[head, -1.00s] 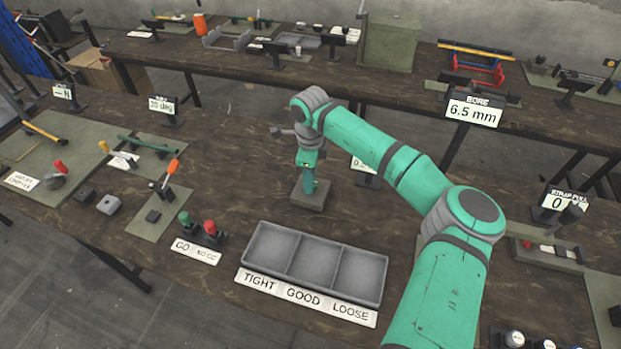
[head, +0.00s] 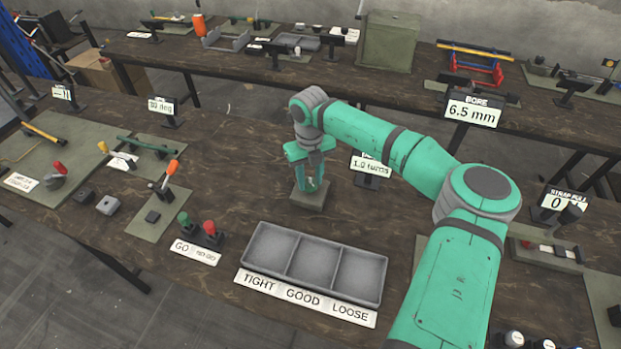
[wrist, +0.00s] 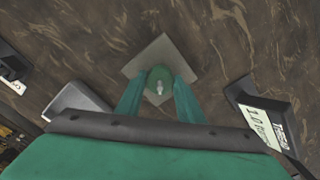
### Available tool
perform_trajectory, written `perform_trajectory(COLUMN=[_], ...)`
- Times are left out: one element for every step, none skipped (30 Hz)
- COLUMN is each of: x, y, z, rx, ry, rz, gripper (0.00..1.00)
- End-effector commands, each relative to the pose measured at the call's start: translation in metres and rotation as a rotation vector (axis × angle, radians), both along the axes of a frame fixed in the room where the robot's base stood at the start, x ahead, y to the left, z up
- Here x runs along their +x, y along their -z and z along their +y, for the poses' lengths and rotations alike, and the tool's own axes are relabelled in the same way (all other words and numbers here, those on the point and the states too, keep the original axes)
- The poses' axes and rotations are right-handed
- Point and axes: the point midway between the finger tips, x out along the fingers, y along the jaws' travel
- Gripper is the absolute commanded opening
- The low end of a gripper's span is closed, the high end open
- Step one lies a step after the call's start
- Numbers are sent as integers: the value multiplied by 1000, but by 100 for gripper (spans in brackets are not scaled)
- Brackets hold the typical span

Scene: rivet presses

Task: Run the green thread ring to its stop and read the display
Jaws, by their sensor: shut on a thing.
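The green thread ring (wrist: 159,76) sits on a threaded post whose pale tip shows at its centre, above a square grey base plate (head: 311,196). My gripper (wrist: 160,92) reaches down over it and is shut on the ring, one finger on each side. In the head view my gripper (head: 312,180) hides most of the ring. The display (head: 370,167) stands just right of the base and reads 1.0 turns. It also shows at the right of the wrist view (wrist: 262,125), tilted and partly cut off by my gripper body.
A three-part grey tray (head: 314,263) labelled TIGHT, GOOD, LOOSE lies in front. Bare table lies left of the base. A BORE display (head: 472,110) reads 6.5 mm.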

Motion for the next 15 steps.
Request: perform_trajectory(x=[2,2,2,2,2,2,2,2,2,2,2,2,3,3,3], y=[-2,-2,-2,-2,-2,-2,-2,-2,-2,-2,-2,-2,-2,-2,-2], z=[5,5,5,5,5,5,5,4,4,4,4,3,3,3,3], rx=[7,7,8,9,9,10,9,9,8,8,8,8,8,8,8], ry=[35,60,93,117,140,168,188,207,232,248,264,283,296,307,323], rz=[-7,-7,-7,-7,-7,-8,-8,-8,-7,-7,-7,-7,-8,-8,-8], gripper=[12,12,12,12,12,12,12,12,12,12,12,12,12,12,12])
